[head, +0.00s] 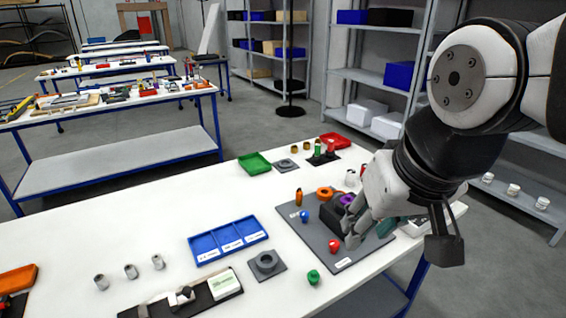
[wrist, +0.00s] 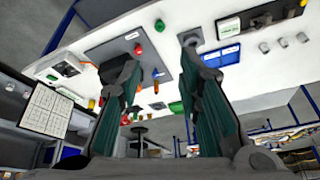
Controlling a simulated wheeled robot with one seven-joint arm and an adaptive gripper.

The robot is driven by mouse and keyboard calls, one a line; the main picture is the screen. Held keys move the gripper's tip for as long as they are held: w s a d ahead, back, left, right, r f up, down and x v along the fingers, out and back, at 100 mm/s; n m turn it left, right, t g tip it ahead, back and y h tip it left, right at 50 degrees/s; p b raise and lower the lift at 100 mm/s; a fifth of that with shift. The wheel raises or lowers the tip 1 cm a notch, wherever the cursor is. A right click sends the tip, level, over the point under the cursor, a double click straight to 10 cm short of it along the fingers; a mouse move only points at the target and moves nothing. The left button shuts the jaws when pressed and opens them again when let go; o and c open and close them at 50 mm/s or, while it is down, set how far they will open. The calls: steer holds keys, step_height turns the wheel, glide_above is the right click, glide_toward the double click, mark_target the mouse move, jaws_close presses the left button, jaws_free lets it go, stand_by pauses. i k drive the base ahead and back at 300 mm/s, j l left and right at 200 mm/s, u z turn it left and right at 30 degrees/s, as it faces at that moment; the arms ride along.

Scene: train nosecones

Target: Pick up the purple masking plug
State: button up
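The purple masking plug (head: 347,199) is a small purple piece at the top of a dark block (head: 334,215) on the grey mat (head: 296,226) in the head view. My gripper (head: 366,232) is just right of and in front of it, partly covering the block's right side. In the wrist view my gripper (wrist: 158,52) has its two fingers wide apart with nothing held between them. I cannot make out the purple plug in the wrist view; the left finger may hide it.
On the mat stand an orange ring (head: 325,193), an orange peg (head: 298,197), a blue knob (head: 304,216) and a red knob (head: 333,246). A green knob (head: 313,277), a grey fixture (head: 266,263) and a blue tray (head: 228,240) are nearby.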

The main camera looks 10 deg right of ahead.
mark_target(345, 199)
steer(key=i+l, duration=0.15)
steer(key=l, duration=0.2)
steer(key=i+l, duration=0.1)
steer(key=l, duration=0.3)
steer(key=i+l, duration=0.15)
steer(key=l, duration=0.2)
steer(key=i+l, duration=0.15)
steer(key=l, duration=0.25)
steer(key=i+l, duration=0.15)
steer(key=l, duration=0.2)
steer(key=u, duration=0.05)
